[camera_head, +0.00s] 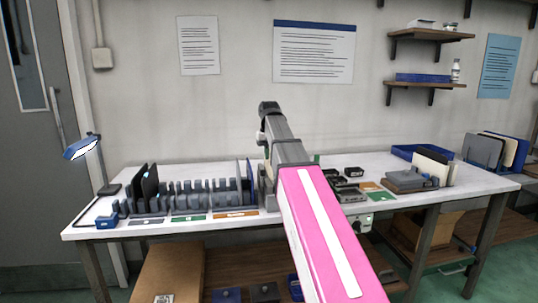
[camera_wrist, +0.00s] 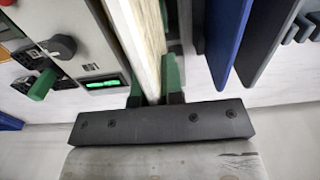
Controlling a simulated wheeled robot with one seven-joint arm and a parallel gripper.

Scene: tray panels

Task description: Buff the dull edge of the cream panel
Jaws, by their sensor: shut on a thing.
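My gripper (camera_wrist: 155,92) is shut on a cream panel (camera_wrist: 150,32), which stands on edge between its green-tipped fingers in the wrist view. The panel's upper part runs out of the frame, and I cannot tell which edge is dull. Directly left of it is a grey machine (camera_wrist: 97,58) with a dark knob and a lit green display. I cannot tell whether the panel touches the machine.
A blue panel (camera_wrist: 227,35) and a dark panel (camera_wrist: 266,42) stand close right of my gripper. A slotted grey rack (camera_head: 190,195) fills the bench's left half. Another cream panel (camera_head: 432,166) stands at the right, near a blue tray (camera_head: 408,151). A lamp (camera_head: 83,147) is at far left.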

